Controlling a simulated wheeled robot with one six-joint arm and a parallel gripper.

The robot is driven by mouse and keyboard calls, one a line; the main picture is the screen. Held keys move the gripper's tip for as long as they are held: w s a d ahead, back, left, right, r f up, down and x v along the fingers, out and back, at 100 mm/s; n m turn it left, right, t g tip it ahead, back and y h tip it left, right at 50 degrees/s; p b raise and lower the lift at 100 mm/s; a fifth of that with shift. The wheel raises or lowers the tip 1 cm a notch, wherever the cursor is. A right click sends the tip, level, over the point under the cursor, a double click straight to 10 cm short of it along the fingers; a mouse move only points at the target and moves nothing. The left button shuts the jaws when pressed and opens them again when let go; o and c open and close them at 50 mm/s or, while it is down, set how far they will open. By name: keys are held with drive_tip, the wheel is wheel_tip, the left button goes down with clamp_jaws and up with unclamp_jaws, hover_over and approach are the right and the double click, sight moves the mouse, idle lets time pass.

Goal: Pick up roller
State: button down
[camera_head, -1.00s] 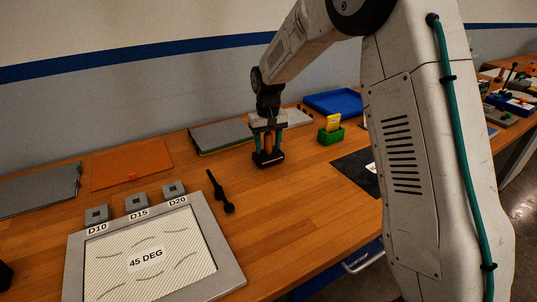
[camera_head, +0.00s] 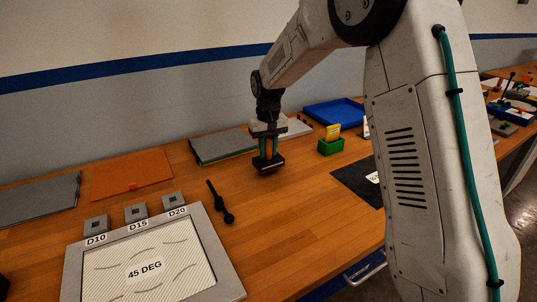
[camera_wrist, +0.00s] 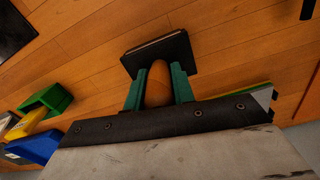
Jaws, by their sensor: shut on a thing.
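My gripper (camera_head: 268,149) points down over the wooden bench. Its green fingers are shut on the roller (camera_head: 268,164), whose dark block-shaped end shows just below the fingertips. In the wrist view the fingers (camera_wrist: 158,86) press on both sides of a rounded wooden handle, and the roller's dark end (camera_wrist: 157,52) lies beyond them. I cannot tell whether the roller touches the bench or is slightly above it.
A green box (camera_head: 331,146) with a yellow item and a blue tray (camera_head: 334,111) are to the right. A slender black tool (camera_head: 220,202) and a grey-framed panel (camera_head: 232,277) marked 45 DEG lie in front. An orange sheet (camera_head: 132,174) lies left.

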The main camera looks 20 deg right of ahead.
drive_tip(key=shift+r, duration=0.8)
drive_tip(key=s+a+r, duration=0.1)
drive_tip(key=s+a, duration=0.3)
drive_tip(key=s, duration=1.1)
drive_tip(key=shift+s+r, duration=0.2)
drive_tip(key=shift+s, duration=0.05)
drive_tip(key=shift+a, duration=0.1)
